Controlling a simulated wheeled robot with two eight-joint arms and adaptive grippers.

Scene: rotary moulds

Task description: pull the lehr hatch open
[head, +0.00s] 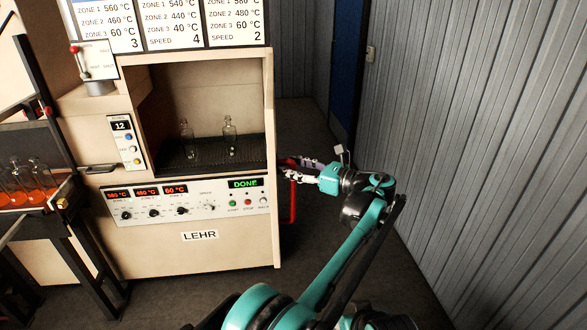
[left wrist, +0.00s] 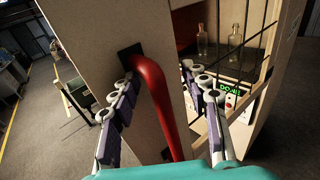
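The lehr (head: 180,248) is a beige cabinet with a lit "DONE" display, on the left in the head view. A red handle (head: 293,200) stands out at its right side. In the left wrist view the red handle (left wrist: 157,98) is a curved bar fixed to a beige panel (left wrist: 150,25). My left gripper (head: 300,172) is at the handle. In the left wrist view its two fingers (left wrist: 163,105) are apart, one on each side of the handle, with gaps visible. I cannot tell where the hatch's edges run. My right gripper is not in view.
Two clear bottles (head: 229,136) stand in the lehr's chamber. More bottles (head: 36,178) with orange glow stand at the far left. A grey corrugated wall (head: 480,130) runs along the right. The dark floor (head: 345,205) between lehr and wall looks clear apart from my arm.

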